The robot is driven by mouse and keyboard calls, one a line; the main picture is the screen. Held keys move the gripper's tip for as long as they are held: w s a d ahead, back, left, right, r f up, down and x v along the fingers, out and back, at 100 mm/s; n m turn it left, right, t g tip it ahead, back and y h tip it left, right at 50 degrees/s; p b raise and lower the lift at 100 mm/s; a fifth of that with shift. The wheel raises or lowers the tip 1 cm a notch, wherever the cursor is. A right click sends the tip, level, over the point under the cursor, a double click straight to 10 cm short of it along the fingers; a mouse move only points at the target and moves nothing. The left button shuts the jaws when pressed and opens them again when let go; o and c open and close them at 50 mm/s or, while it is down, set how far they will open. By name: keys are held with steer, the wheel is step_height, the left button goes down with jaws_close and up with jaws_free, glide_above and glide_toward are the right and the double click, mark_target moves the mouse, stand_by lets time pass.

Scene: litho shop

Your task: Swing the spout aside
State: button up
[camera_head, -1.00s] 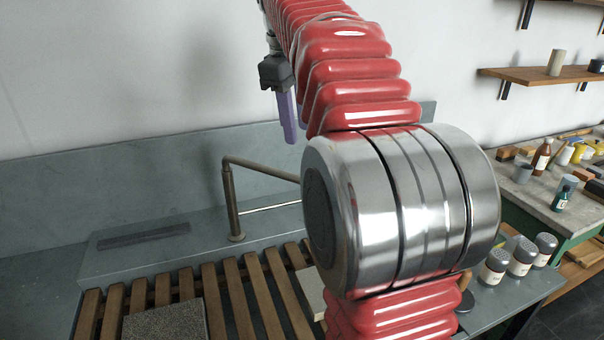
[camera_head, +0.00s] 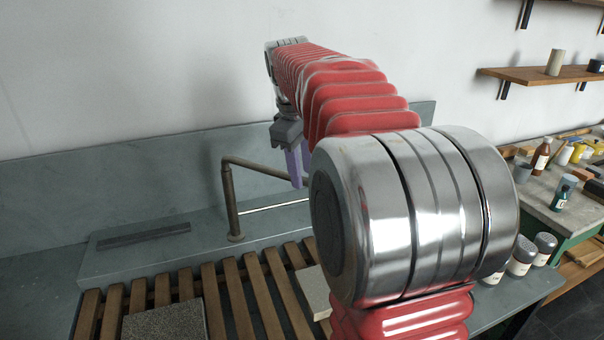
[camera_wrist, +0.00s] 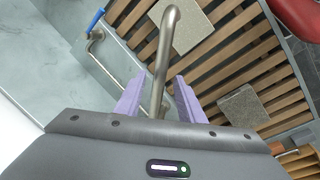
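The spout (camera_head: 231,200) is a dull metal pipe. It rises from the back ledge of the sink and bends over to the right, where my arm hides its far part. In the wrist view the spout (camera_wrist: 161,70) runs between my two lilac fingers, with a gap on each side. My gripper (camera_head: 297,166) hangs from my arm near the spout's horizontal run, fingers pointing down. The wrist view shows my gripper (camera_wrist: 157,98) open and holding nothing. I cannot tell how deep the pipe sits between the fingers.
A blue-handled lever (camera_wrist: 96,20) stands beside the spout. Wooden slats (camera_head: 240,300) cover the sink, bearing a grey stone slab (camera_head: 165,323) and a pale slab (camera_head: 315,292). Shaker jars (camera_head: 521,257) stand at the right edge. A wall backs the sink.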

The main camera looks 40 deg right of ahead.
steer(key=shift+d+f, duration=0.1)
steer(key=shift+f, duration=0.55)
steer(key=shift+c, duration=0.5)
jaws_close()
